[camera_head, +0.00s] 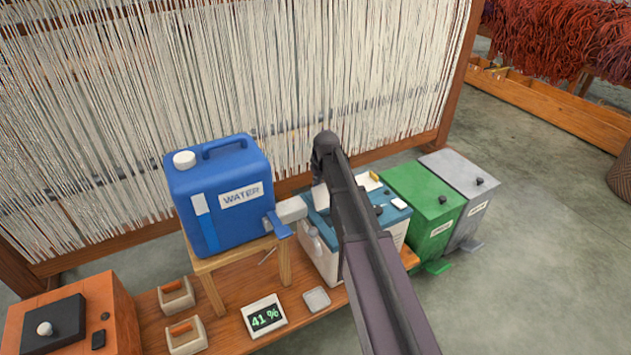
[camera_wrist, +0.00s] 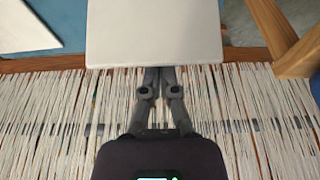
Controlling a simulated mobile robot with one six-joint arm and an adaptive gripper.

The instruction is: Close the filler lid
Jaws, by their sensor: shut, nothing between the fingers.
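The filler lid is a white flap (camera_head: 320,197) that looks raised above the blue top of a white-bodied machine (camera_head: 326,262), partly hidden by my arm. In the wrist view the lid (camera_wrist: 155,32) is a broad white panel at the top centre. My gripper (camera_wrist: 158,70) is shut and empty, its fingertips at the panel's loom-side edge. I cannot tell whether they touch it. The machine's blue top (camera_wrist: 75,22) shows at the upper left of the wrist view.
A blue water canister (camera_head: 225,205) stands on a wooden stool (camera_head: 213,292) left of the machine. A green bin (camera_head: 428,215) and a grey bin (camera_head: 470,190) stand right. The threaded loom (camera_head: 230,80) rises close behind. A display (camera_head: 264,317) reads 41 %.

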